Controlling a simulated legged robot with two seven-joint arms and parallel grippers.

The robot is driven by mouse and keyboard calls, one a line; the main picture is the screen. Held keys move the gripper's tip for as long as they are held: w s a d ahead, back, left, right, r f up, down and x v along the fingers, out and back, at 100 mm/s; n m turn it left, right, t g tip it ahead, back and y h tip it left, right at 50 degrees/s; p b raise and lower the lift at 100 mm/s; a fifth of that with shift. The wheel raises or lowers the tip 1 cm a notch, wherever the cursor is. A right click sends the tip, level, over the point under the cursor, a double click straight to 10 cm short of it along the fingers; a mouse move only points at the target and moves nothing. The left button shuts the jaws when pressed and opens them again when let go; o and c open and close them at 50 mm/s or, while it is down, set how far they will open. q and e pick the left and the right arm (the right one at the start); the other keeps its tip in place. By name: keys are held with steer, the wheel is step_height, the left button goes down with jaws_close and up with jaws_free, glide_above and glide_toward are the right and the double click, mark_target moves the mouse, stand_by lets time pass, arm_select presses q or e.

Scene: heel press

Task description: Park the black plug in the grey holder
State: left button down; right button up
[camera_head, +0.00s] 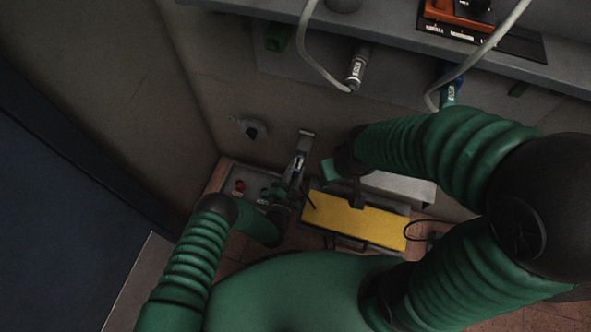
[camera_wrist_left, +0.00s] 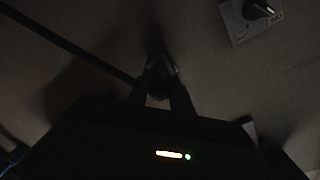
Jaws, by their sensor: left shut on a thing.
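My left gripper (camera_head: 287,193) reaches low toward the wall in the head view. In the left wrist view its fingers (camera_wrist_left: 158,88) are closed around a small dark rounded piece (camera_wrist_left: 158,70), which looks like the black plug. Shadow hides its exact shape and whether it touches the wall. A narrow pale grey upright piece (camera_head: 306,134) shows just above the left gripper; I cannot tell whether it is the grey holder. A grey plate (camera_wrist_left: 236,20) with a dark peg and small labels is at the wrist view's top right, apart from the fingers.
A yellow-topped box (camera_head: 362,224) lies below the right gripper. A floor panel with a red button (camera_head: 239,186) is left of it. A dark wall fitting (camera_head: 253,130) is up left. Grey cables with a plug (camera_head: 356,72) hang from the shelf (camera_head: 400,42). A dark bar (camera_wrist_left: 65,42) crosses the wrist view.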

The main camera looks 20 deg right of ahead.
arm_select(q)
steer(key=shift+w+d+b, duration=0.3)
steer(key=shift+w, duration=0.1)
steer(key=c, duration=1.1)
jaws_free()
steer(key=shift+o, duration=0.2)
steer(key=shift+f, duration=0.15)
